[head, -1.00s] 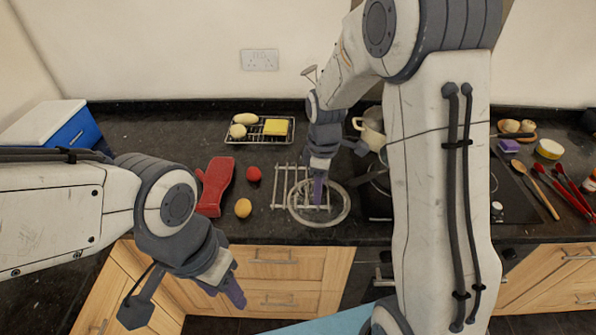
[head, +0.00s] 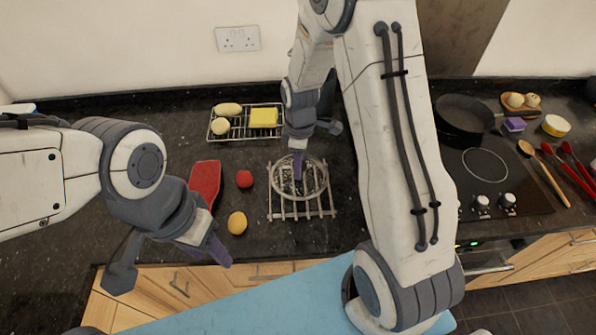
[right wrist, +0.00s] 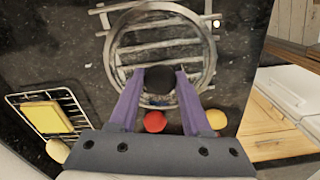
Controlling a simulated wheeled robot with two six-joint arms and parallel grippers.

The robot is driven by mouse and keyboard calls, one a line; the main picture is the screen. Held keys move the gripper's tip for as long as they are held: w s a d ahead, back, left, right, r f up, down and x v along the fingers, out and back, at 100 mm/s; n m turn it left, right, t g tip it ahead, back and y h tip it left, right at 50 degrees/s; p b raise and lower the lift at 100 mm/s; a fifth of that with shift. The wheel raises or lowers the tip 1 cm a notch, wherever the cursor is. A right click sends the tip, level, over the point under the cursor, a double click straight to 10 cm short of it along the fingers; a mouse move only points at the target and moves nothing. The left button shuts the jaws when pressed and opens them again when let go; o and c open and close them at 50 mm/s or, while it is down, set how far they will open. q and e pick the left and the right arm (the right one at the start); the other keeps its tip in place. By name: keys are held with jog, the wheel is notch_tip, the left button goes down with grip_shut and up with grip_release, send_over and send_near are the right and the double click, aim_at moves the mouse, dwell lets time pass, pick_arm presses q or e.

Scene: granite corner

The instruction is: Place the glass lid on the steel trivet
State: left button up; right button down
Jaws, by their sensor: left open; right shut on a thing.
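The glass lid (head: 322,178) is a clear disc with a pale rim and a dark knob (right wrist: 160,84). My right gripper (head: 298,178) is shut on the knob, with purple fingers on both sides of it in the right wrist view (right wrist: 157,88). The lid is over the steel trivet (head: 302,214), a rack of metal bars on the dark counter. Trivet bars show through the glass and stick out at the near side. I cannot tell whether the lid touches the bars. My left gripper (head: 218,252) is open and empty near the counter's front edge.
A wire rack (head: 240,131) with yellow items stands behind. A dark pan (head: 464,114) is on the hob at right.

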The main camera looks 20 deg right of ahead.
notch_tip(320, 180, down, 4)
jog(key=shift+r+p, duration=0.25)
jog(key=shift+p, duration=0.2)
jog(key=shift+f, duration=0.3)
jog(key=shift+f, duration=0.2)
jog(key=shift+c, duration=1.8)
grip_release()
jog(key=shift+s, duration=0.1)
